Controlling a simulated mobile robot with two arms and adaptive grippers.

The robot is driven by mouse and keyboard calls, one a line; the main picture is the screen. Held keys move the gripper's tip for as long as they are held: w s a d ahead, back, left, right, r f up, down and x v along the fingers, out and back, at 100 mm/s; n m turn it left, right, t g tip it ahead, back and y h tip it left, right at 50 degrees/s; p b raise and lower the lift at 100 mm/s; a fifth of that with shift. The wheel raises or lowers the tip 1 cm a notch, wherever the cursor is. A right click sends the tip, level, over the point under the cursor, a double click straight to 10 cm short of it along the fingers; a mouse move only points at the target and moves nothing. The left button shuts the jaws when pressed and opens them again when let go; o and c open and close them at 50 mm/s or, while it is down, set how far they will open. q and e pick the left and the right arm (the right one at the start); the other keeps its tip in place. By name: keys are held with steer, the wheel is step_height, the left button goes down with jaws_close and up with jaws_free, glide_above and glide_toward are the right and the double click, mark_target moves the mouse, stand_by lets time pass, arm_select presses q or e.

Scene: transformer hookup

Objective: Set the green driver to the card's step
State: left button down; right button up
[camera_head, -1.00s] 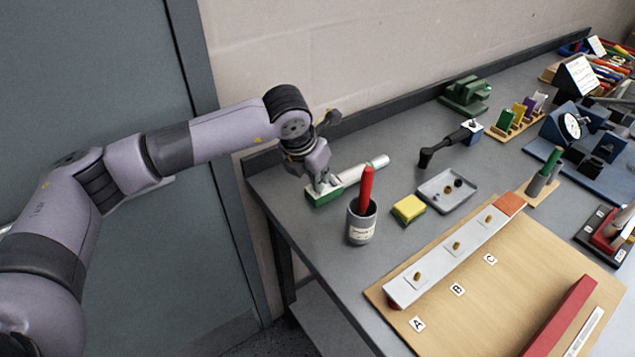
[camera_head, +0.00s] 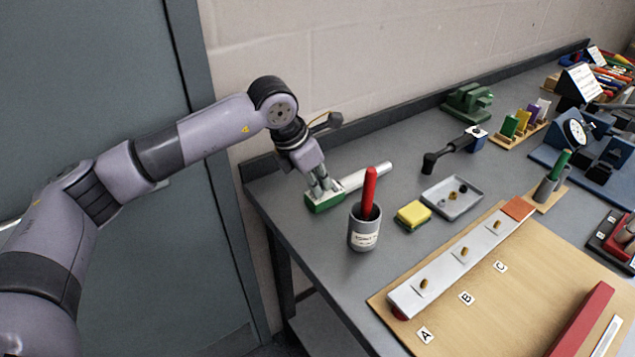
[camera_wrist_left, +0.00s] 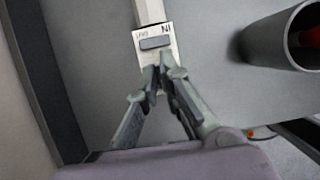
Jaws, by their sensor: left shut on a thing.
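A green-handled driver (camera_head: 562,160) stands upright in a grey holder on a small wooden base at the right. A white card (camera_head: 580,84) stands at the back right; its writing is too small to read. My left gripper (camera_head: 323,188) points down at a green-and-white device (camera_head: 325,204) with a pale cylinder, lying near the bench's left end. In the left wrist view the fingers (camera_wrist_left: 163,78) are nearly together at the near end of the device's white labelled face (camera_wrist_left: 153,33), shut on a small part that they mostly hide. My right gripper is not in view.
A grey cup (camera_head: 364,230) with a red-handled tool stands close to the right of my left gripper. A yellow-and-green sponge (camera_head: 413,214) and a grey tray (camera_head: 453,197) lie beyond it. A wooden board with a pale bar (camera_head: 445,275) is in front.

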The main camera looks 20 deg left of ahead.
arm_select(q)
steer(key=c, duration=1.8)
jaws_free()
steer(key=shift+o, duration=0.2)
steer(key=v, duration=1.2)
